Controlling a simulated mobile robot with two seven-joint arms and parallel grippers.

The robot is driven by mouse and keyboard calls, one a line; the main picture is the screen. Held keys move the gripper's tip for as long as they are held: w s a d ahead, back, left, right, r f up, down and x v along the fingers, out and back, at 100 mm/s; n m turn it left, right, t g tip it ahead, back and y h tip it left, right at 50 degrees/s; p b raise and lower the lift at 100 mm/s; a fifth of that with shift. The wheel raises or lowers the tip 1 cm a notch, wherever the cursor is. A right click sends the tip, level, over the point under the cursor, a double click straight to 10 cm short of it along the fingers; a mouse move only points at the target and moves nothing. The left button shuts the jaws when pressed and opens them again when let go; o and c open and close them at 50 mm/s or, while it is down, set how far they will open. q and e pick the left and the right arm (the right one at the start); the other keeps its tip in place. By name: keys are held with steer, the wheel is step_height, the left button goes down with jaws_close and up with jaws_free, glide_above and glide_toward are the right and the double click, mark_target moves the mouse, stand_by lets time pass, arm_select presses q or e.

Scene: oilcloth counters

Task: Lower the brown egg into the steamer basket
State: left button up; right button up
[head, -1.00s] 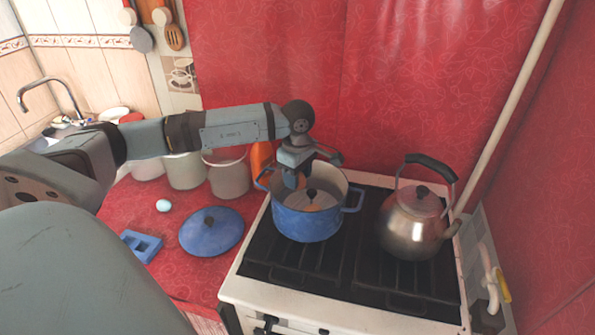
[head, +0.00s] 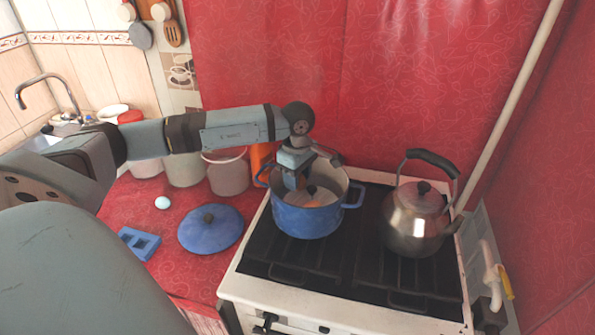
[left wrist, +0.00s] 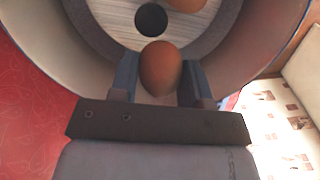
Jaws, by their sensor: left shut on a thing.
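The brown egg (left wrist: 160,68) is between the two fingers of my left gripper (left wrist: 160,80), which is shut on it. In the left wrist view it hangs over the inside of the pot, near the rim. The steamer basket (left wrist: 103,43) is a pale round plate with a black knob (left wrist: 150,20) at its middle. Another brown egg (left wrist: 187,4) shows at the top edge of that view. In the head view my left gripper (head: 293,182) reaches down into the blue pot (head: 306,222) on the stove. I cannot tell whether the held egg touches the basket. My right gripper is not in view.
A steel kettle (head: 416,222) stands right of the pot on the stove. A blue lid (head: 211,230), a pale egg (head: 162,203) and a blue holder (head: 127,239) lie on the red counter. Canisters and an orange object (head: 260,157) stand behind.

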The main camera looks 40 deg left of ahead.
arm_select(q)
steer(key=shift+f+b, duration=1.9)
steer(key=shift+f, duration=0.65)
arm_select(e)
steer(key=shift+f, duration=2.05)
arm_select(q)
steer(key=o, duration=0.7)
step_height(320, 180, up, 14)
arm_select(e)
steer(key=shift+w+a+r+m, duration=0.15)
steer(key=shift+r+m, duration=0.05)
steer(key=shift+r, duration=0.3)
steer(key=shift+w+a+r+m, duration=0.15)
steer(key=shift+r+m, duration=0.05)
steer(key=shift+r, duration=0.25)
